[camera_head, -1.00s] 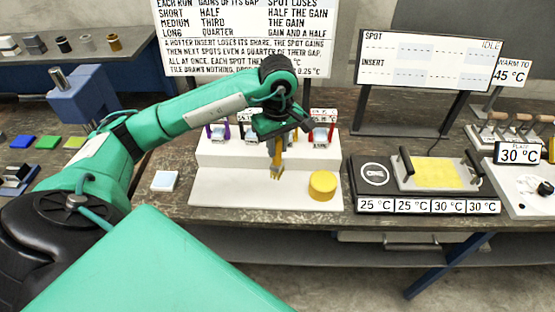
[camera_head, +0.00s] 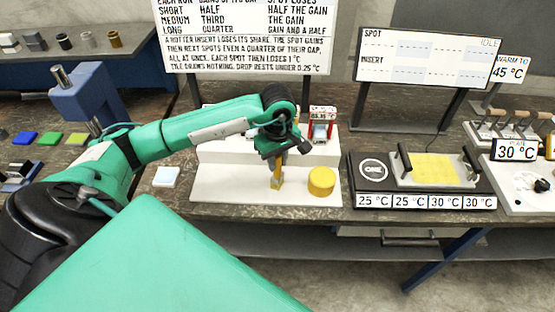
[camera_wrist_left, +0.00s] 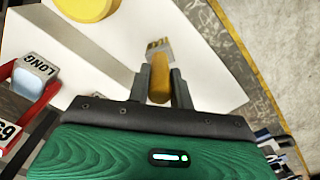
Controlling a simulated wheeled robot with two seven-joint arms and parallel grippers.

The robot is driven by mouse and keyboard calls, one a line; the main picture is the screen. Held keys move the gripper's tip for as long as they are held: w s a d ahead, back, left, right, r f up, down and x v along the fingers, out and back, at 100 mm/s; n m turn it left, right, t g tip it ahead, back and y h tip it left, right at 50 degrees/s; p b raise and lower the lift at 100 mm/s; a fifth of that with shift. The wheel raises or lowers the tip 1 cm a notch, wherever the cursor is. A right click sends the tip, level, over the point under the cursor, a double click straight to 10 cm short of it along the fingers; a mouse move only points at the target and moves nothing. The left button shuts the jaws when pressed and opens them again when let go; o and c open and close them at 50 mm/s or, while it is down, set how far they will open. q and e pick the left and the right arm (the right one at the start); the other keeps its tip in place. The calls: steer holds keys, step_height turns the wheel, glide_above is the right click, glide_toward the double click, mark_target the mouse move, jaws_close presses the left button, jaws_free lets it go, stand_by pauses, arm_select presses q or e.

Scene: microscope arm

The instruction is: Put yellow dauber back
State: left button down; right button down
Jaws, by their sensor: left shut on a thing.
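My left gripper (camera_head: 276,158) is shut on the yellow dauber (camera_head: 277,175), which hangs below the jaws over the front part of the white stand (camera_head: 230,190). My right gripper is not in view.
A red dauber holder (camera_head: 322,120) stands on the raised rear step; my arm hides most other slots. A white tile (camera_head: 166,177) lies left of the stand. A hot plate with a yellow slab (camera_head: 432,172) stands to the right. Signs rise behind.

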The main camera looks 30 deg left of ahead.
arm_select(q)
steer(key=c, duration=1.2)
jaws_free()
steer(key=shift+c, duration=0.2)
steer(key=shift+r+p, duration=0.2)
steer(key=shift+p, duration=0.2)
steer(key=shift+r+b, duration=0.2)
steer(key=shift+b, duration=0.1)
step_height(320, 180, up, 10)
steer(key=b, duration=0.3)
steer(key=shift+r, duration=0.25)
steer(key=shift+r+b, duration=0.3)
steer(key=shift+r, duration=0.2)
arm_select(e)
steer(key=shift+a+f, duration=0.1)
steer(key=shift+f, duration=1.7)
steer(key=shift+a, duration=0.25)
